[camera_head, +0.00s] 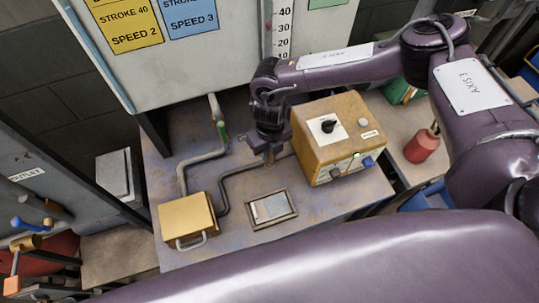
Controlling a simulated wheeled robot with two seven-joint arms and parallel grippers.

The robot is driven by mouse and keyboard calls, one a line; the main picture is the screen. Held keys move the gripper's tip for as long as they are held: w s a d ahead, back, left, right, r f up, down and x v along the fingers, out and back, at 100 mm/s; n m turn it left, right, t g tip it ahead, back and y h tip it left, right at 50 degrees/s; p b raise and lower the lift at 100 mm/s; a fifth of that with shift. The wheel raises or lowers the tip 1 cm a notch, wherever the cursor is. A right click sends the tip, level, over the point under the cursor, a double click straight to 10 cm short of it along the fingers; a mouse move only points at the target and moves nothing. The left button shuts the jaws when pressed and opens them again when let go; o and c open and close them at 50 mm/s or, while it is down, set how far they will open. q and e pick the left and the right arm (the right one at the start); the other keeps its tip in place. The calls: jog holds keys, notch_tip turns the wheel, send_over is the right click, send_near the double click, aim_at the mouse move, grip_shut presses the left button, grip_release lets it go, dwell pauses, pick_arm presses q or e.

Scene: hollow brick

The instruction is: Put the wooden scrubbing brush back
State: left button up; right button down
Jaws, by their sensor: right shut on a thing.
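My right arm comes in from the right, and its dark purple gripper (269,148) points down over the workbench, left of the yellow control box. It is shut on a small brown piece (270,158), which looks like part of the wooden scrubbing brush. The fingers hide most of it, and I cannot tell whether it touches the bench. No other brush shows. My left gripper is not in view.
The yellow control box (340,140) stands close right of the gripper. A flat framed plate (271,208) and a yellow box with a handle (187,218) lie nearer on the bench (235,235). A cable and a bent pipe cross it. A red bottle (421,147) stands at right.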

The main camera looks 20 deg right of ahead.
aim_at(270, 160)
notch_tip(270, 160, down, 4)
jog(key=shift+r+p, duration=0.1)
jog(key=shift+p, duration=0.35)
jog(key=shift+f, duration=0.4)
jog(key=shift+f, duration=0.15)
jog(key=c, duration=1.3)
grip_release()
